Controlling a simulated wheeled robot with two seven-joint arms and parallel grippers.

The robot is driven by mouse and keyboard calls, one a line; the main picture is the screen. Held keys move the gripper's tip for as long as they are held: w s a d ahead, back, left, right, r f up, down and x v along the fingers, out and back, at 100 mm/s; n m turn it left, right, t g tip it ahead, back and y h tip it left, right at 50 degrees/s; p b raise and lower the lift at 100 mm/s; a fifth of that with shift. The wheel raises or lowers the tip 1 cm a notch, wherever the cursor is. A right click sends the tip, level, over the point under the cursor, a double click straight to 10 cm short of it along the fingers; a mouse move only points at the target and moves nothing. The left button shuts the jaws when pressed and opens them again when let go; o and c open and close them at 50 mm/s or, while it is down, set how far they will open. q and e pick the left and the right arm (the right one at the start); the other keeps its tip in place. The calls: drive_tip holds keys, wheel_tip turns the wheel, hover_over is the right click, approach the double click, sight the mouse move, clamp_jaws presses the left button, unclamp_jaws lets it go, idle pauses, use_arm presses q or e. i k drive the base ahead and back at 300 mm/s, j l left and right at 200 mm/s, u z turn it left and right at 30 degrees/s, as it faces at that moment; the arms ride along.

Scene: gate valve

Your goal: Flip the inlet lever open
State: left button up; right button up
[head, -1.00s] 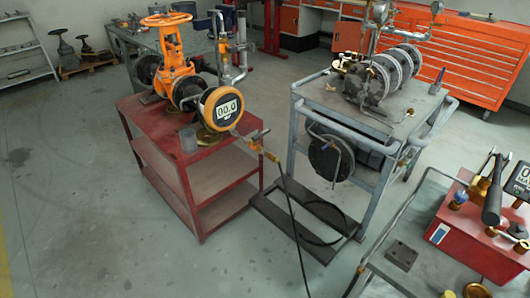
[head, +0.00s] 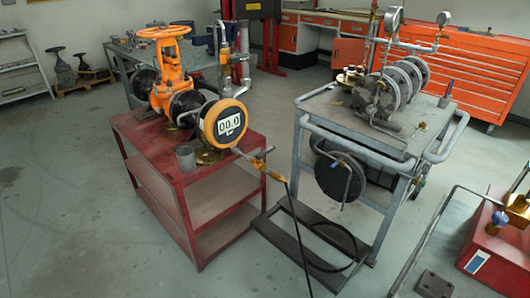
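An orange gate valve (head: 163,72) with a handwheel (head: 164,31) stands on a red cart (head: 185,215) at the left. A round orange gauge (head: 225,124) reading 00.0 is on its near side. A thin pipe runs from beside the gauge to a small brass inlet fitting with a lever (head: 263,155), where a black hose (head: 297,225) joins. The lever is too small to tell its exact angle. Neither of my grippers is in view, and nothing touches the lever.
A grey pump cart (head: 330,105) with pipes and gauges stands right of the red cart. A black hose reel (head: 338,178) is on it, and a dark frame (head: 290,240) lies on the floor between. A red box (head: 495,250) sits at the right edge. The floor front left is clear.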

sight(259, 156)
drive_tip(key=i+j+u, duration=0.1)
drive_tip(key=i+j, duration=1.05)
drive_tip(key=i, duration=0.15)
drive_tip(key=u, duration=0.05)
